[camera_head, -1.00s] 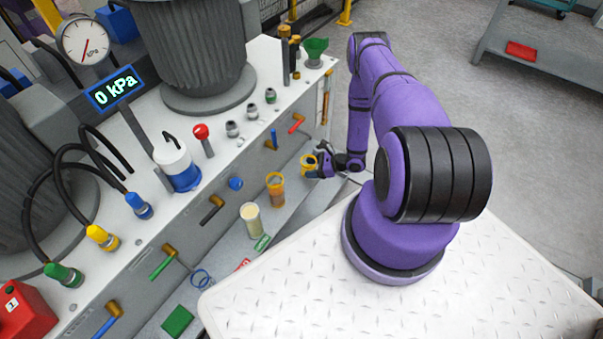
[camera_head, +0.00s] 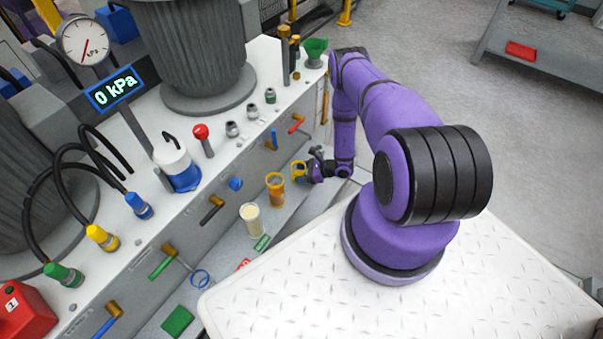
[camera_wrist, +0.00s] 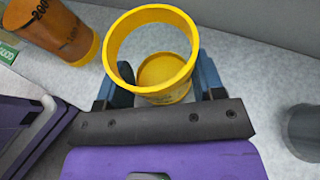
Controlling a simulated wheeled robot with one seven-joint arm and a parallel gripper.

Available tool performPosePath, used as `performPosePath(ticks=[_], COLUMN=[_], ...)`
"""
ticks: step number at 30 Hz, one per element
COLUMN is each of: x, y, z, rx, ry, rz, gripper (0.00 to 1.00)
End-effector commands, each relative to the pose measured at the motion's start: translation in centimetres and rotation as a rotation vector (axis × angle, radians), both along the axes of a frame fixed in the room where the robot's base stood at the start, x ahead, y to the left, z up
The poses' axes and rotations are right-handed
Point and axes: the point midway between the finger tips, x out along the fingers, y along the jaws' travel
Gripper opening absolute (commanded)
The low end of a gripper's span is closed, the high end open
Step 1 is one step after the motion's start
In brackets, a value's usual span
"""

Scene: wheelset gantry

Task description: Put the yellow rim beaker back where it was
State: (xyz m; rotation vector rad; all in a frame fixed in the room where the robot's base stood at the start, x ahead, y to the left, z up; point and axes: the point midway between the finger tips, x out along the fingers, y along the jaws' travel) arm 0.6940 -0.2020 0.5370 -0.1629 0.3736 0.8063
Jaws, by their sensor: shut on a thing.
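The yellow rim beaker (camera_wrist: 157,58) is between the two fingers of my gripper (camera_wrist: 160,92) in the wrist view, its open mouth toward the camera. I see down into it, and it looks empty. My gripper is shut on it. In the head view the beaker (camera_head: 298,170) shows small at the tip of my gripper (camera_head: 309,170), over the far end of the grey lower shelf (camera_head: 222,258). I cannot tell whether its base touches the shelf.
An amber beaker (camera_head: 275,189) stands close by on the shelf and shows in the wrist view (camera_wrist: 62,32). A pale-filled beaker (camera_head: 251,219) is beyond it. A grey cylinder (camera_wrist: 305,130) is at the wrist view's right. Coloured handles (camera_head: 212,209) stick out from the bench front.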

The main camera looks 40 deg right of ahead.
Motion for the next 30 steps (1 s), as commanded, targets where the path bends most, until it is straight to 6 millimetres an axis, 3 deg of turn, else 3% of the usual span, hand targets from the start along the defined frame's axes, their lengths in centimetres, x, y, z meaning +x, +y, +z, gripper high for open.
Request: performPosePath(ticks=[2, 3, 6, 17, 30], x=[0.0, 0.0, 0.0, -0.1, -5.0], y=[0.0, 0.0, 0.0, -0.1, -5.4], z=[-0.2, -0.2, -0.2, 0.2, 3.1], rx=[0.0, 0.001, 0.0, -0.001, 0.0], ry=[-0.001, -0.001, 0.0, 0.001, 0.0], rz=[-0.001, 0.0, 0.0, 0.0, -0.003], gripper=[0.36, 0.67, 0.88, 0.88, 0.88])
